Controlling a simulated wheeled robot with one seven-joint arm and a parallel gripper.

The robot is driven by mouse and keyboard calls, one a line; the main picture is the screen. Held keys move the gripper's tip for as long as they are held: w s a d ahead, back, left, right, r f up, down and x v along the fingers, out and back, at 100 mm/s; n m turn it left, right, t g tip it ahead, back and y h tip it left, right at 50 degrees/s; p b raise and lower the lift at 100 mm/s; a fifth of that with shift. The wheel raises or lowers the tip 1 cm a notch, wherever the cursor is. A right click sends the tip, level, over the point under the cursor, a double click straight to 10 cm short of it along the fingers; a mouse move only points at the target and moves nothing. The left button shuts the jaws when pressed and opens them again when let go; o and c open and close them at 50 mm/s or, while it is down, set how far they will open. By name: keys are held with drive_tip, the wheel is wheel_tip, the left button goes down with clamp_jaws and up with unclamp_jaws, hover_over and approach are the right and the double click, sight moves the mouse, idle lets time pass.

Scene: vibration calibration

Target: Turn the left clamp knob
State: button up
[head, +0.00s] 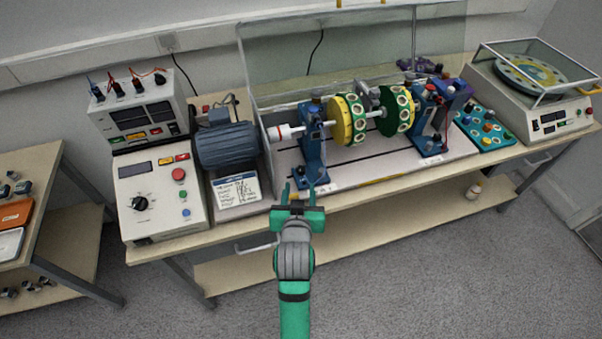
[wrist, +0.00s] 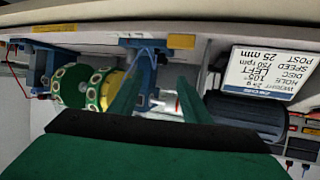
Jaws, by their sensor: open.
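The left blue post (head: 312,150) carries one end of the shaft, and a small dark knob (head: 316,96) sits on its top; I take this for the left clamp knob. My gripper (head: 299,188) is open and empty at the bench's front edge, in front of and below the left post. It is apart from the knob. In the wrist view, turned upside down, the green fingers (wrist: 157,90) stand apart with the left post (wrist: 143,72) seen between them. The knob cannot be made out there.
Yellow and green discs (head: 349,120) with holes sit on the shaft right of the left post. A blue-grey motor (head: 227,146) and a written card (head: 237,190) are to the left. A clear shield (head: 285,60) stands behind. The floor in front is clear.

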sight(301, 171)
drive_tip(key=x, duration=1)
drive_tip(key=shift+d, duration=0.1)
drive_tip(key=c, duration=1)
